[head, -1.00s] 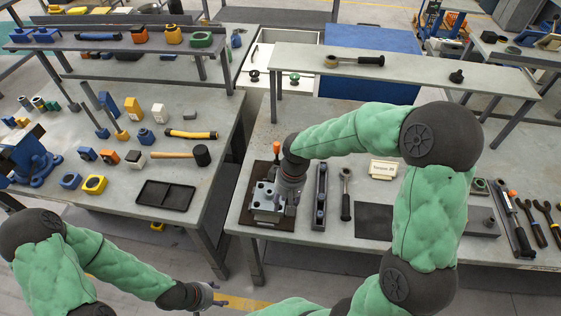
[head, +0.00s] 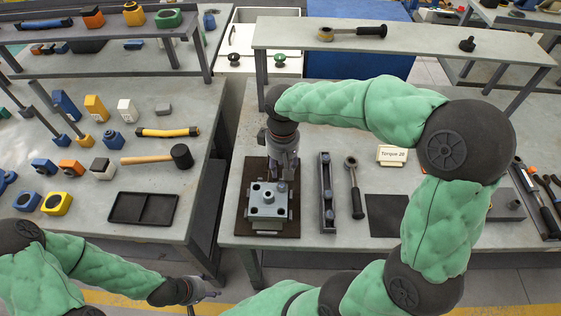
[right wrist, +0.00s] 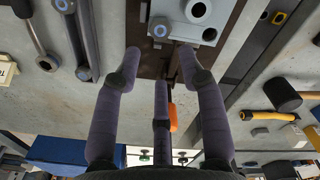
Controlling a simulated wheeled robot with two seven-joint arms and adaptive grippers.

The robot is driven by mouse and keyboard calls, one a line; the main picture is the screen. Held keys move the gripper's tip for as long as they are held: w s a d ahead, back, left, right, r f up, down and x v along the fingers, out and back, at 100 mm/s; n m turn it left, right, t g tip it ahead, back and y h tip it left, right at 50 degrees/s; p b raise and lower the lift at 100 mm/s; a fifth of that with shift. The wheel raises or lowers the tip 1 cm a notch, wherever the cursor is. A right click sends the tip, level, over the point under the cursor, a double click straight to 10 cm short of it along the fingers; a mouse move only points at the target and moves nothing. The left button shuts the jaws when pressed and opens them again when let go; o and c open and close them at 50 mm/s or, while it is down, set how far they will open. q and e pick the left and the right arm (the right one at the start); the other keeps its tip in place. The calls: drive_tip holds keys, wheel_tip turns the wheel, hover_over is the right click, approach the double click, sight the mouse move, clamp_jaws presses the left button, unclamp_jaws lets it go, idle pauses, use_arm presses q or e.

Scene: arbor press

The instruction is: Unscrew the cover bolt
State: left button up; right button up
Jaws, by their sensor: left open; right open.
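A grey metal block with a cover (head: 267,211) sits on a dark brown base plate (head: 288,229) near the front left of the right-hand table. It has a raised round boss in the middle and bolts near its corners. In the right wrist view one bluish bolt head (right wrist: 160,28) shows on the block (right wrist: 180,31), apart from the fingers. My right gripper (head: 282,176) is over the far edge of the block. It also shows in the right wrist view (right wrist: 160,75), its three fingers spread and empty. My left gripper (head: 206,294) is open and empty, low in front of the tables.
Right of the block are a dark narrow rack (head: 326,195), a ratchet wrench (head: 354,188) and a black mat (head: 391,214). An orange handle (right wrist: 173,118) shows beyond the fingers. A raised shelf (head: 415,48) spans behind. The left table holds a mallet (head: 160,157) and black tray (head: 142,207).

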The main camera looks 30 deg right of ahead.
sight(282, 185)
wheel_tip(282, 185, down, 9)
drive_tip(key=shift+f+b, duration=0.2)
drive_tip(key=shift+b, duration=1.05)
